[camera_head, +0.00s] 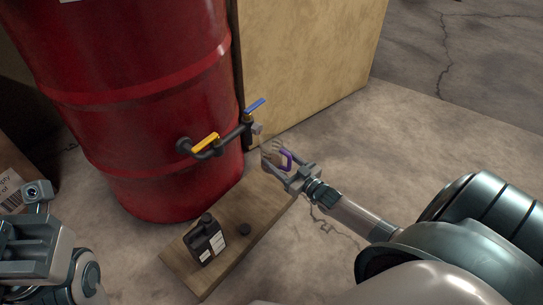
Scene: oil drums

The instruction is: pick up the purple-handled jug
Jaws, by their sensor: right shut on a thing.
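The purple-handled jug (272,149) is small and pale, with a purple handle (287,157) on its right side. My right gripper (286,170) is shut on it and covers part of it. The jug is just below and right of the tap spout (258,128), above the far end of a wooden board. I cannot tell whether the jug touches the board. My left gripper (30,240) is at the left edge, far from the jug, and its jaws do not show clearly.
A large red drum (150,110) carries a pipe with a yellow valve lever (206,142) and a blue one (254,105). A plywood panel (305,60) stands behind. Concrete floor is clear at right.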

